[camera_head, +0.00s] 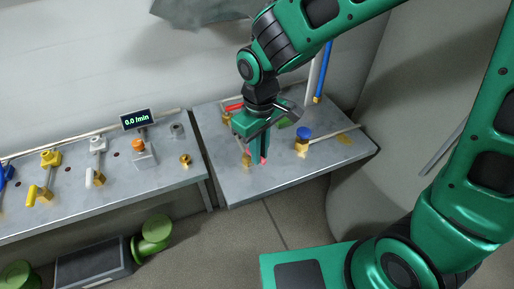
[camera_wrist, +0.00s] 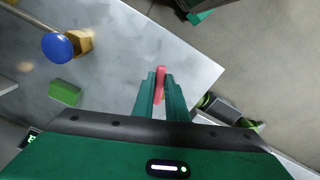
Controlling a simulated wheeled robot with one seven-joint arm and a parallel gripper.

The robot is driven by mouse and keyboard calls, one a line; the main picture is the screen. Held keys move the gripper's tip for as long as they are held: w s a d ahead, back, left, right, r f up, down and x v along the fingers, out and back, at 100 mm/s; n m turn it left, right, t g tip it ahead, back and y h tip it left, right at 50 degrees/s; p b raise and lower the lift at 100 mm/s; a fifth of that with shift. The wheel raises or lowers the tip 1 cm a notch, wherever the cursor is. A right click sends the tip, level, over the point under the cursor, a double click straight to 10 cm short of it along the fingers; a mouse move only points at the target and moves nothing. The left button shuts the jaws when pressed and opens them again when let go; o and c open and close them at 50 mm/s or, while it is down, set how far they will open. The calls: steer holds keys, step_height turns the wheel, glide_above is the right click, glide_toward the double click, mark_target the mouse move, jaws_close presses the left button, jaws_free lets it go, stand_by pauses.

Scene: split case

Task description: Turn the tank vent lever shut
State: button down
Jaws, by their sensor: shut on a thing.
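My gripper (camera_head: 257,160) is over the right-hand bench, pointing down. In the wrist view, its green fingers (camera_wrist: 160,95) are closed around a narrow red lever (camera_wrist: 160,78). Bits of this red lever (camera_head: 264,160) also show at the fingertips in the head view, with a brass fitting (camera_head: 247,159) just left of them. The fingers hide most of the lever, so I cannot tell its exact angle. Another red lever (camera_head: 234,107) shows behind my gripper. No label shows which one is the tank vent.
A blue-knobbed brass valve (camera_head: 304,133) stands right of my gripper on the right bench (camera_head: 330,163). The left bench (camera_head: 120,185) carries yellow, white and orange fittings and a display (camera_head: 136,119) reading 0.0 /min. A narrow gap separates the benches. Green dumbbell-shaped things (camera_head: 152,235) lie below.

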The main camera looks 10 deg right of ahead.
steer(key=shift+s+a+f+m, duration=0.1)
steer(key=shift+s+a+m, duration=0.25)
steer(key=shift+m, duration=0.7)
steer(key=shift+s+a+m, duration=0.2)
steer(key=shift+a+m, duration=0.1)
steer(key=shift+m, duration=0.75)
steer(key=c, duration=1.8)
jaws_free()
steer(key=shift+a, duration=0.1)
steer(key=shift+o, duration=0.2)
steer(key=shift+w, duration=0.1)
steer(key=shift+r, duration=0.3)
step_height(320, 180, up, 10)
steer(key=shift+r, duration=0.15)
